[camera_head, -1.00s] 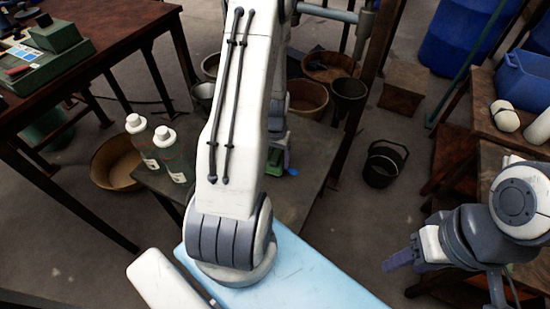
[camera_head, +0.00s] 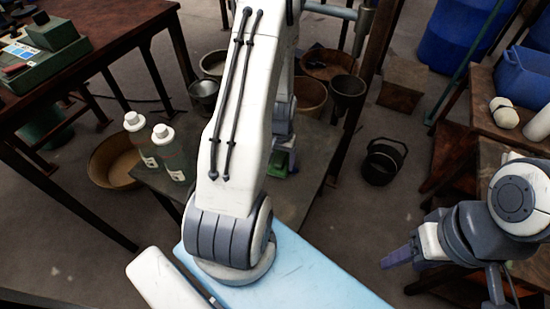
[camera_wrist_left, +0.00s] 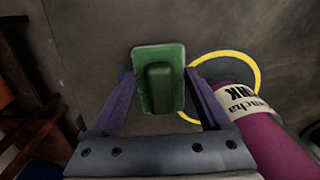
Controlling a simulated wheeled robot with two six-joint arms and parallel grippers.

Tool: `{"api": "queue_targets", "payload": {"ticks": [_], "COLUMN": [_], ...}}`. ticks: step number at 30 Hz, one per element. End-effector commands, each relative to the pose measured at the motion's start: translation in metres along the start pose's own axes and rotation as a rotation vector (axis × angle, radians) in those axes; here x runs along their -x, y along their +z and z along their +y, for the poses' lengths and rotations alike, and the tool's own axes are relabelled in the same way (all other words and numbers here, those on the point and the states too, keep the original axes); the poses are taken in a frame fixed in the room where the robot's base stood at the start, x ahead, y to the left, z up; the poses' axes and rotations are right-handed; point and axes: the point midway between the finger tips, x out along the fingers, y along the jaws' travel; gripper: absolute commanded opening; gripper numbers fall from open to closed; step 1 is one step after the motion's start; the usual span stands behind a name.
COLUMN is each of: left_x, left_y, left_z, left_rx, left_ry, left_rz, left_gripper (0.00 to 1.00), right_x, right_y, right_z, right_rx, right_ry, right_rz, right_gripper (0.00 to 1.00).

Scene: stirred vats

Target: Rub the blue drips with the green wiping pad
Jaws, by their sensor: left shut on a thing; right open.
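The green wiping pad (camera_wrist_left: 160,82) is between the two purple fingers of my left gripper (camera_wrist_left: 160,95), which is shut on its raised grip. In the head view the pad (camera_head: 279,168) shows just past my left arm, low over the dark table or on it; I cannot tell if it touches. My right gripper (camera_head: 398,257) is open and empty at the right, away from the table.
In the wrist view a magenta ink bottle (camera_wrist_left: 270,140) and a yellow ring (camera_wrist_left: 255,72) are close right of the pad. Two white-capped bottles (camera_head: 165,133) stand at the table's left. Bowls and pots (camera_head: 308,95) lie behind. A black bucket (camera_head: 382,162) is on the floor.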

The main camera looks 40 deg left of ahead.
Motion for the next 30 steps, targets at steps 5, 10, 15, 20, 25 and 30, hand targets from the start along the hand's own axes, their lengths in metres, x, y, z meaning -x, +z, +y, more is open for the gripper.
{"api": "queue_targets", "payload": {"ticks": [5,10,15,20,25,30], "left_x": [0.002,0.001,0.0,-0.001,-0.002,0.0], "left_y": [0.002,0.003,0.004,0.006,0.008,0.008], "left_z": [0.015,0.019,0.031,0.045,0.055,0.056], "left_rx": [-0.001,0.0,-0.003,-0.003,-0.001,0.001], "left_ry": [0.0,0.0,0.0,0.0,0.0,0.0], "left_rz": [0.0,0.0,-0.001,-0.001,0.0,-0.001], "left_gripper": [0.35,0.35,0.35,0.35,0.35,0.35], "right_x": [0.004,0.005,0.007,0.009,0.01,0.015], "right_y": [0.0,0.0,0.0,-0.001,-0.001,-0.001], "right_z": [0.0,0.0,-0.001,-0.001,-0.001,-0.001], "right_rx": [0.0,0.0,0.0,0.0,0.0,0.0], "right_ry": [0.0,0.0,0.0,0.0,0.0,0.0], "right_rz": [0.0,0.0,0.0,0.0,0.0,0.0], "right_gripper": [0.53,0.53,0.53,0.53,0.53,0.53]}}
